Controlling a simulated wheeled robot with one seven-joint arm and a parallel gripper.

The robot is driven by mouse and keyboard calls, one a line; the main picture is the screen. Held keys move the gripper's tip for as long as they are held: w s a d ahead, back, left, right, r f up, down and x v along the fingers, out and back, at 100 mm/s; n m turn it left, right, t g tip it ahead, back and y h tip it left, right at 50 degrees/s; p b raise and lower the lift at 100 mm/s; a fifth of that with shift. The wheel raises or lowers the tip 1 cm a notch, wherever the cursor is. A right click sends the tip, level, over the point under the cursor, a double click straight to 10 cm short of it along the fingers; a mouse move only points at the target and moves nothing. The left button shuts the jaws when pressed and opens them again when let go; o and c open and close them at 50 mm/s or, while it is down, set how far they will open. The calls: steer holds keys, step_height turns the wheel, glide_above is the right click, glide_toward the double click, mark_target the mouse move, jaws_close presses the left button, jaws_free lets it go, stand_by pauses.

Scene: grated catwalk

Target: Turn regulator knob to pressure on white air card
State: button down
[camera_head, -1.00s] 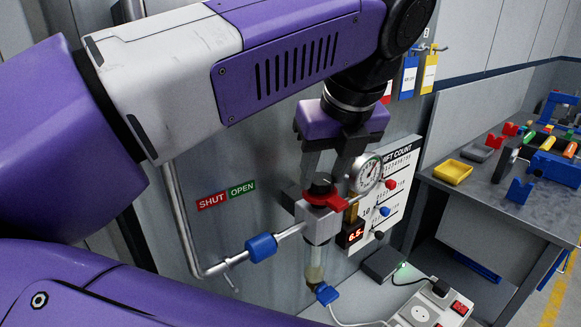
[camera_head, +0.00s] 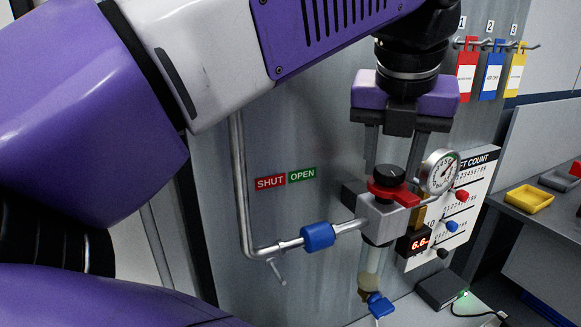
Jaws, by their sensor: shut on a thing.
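The regulator (camera_head: 379,224) is a grey block on a pipe, with a black knob (camera_head: 390,176) on top and a red ring (camera_head: 395,194) below the knob. A round gauge (camera_head: 440,171) and a red digital display (camera_head: 419,243), which seems to read 6.6, are at its right. My gripper (camera_head: 392,163) points down from above, its fingers shut on the knob; the exact contact is hard to see. Red (camera_head: 467,70), blue (camera_head: 491,75) and yellow (camera_head: 515,75) tags hang at the upper right; their small print is unreadable. I cannot identify a white air card.
A white count board (camera_head: 478,205) with red, blue and black pegs stands behind the regulator. SHUT (camera_head: 270,183) and OPEN (camera_head: 302,175) labels are on the wall above a pipe with a blue collar (camera_head: 318,236). A yellow tray (camera_head: 528,199) sits on the right bench.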

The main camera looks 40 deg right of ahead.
steer(key=shift+w+m+g+b, duration=0.1)
steer(key=shift+m+g+b, duration=0.4)
steer(key=shift+m, duration=0.6)
steer(key=c, duration=0.8)
jaws_free()
steer(key=shift+c, duration=0.2)
steer(key=shift+a+r, duration=0.1)
steer(key=p+v, duration=0.4)
steer(key=v, duration=0.3)
steer(key=shift+a+r, duration=0.2)
steer(key=shift+r, duration=0.05)
